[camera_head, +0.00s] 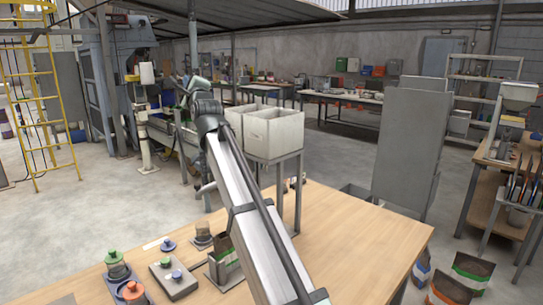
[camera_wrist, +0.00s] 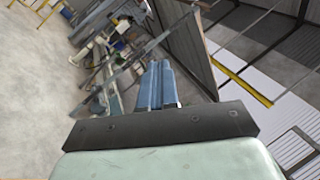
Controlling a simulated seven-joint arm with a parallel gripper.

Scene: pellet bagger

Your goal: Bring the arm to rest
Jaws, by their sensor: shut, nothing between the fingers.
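The fingers touch nothing that I can see. In the head view the far end of the arm is small, and the fingers cannot be made out clearly.
White bins (camera_head: 273,132) stand on a metal stand behind the table. Small jars, such as a green-topped one (camera_head: 115,264), and a grey device (camera_head: 173,280) sit at the table's front left. A grey panel (camera_head: 408,140) stands right. Filled bags (camera_head: 468,270) are beside the table.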

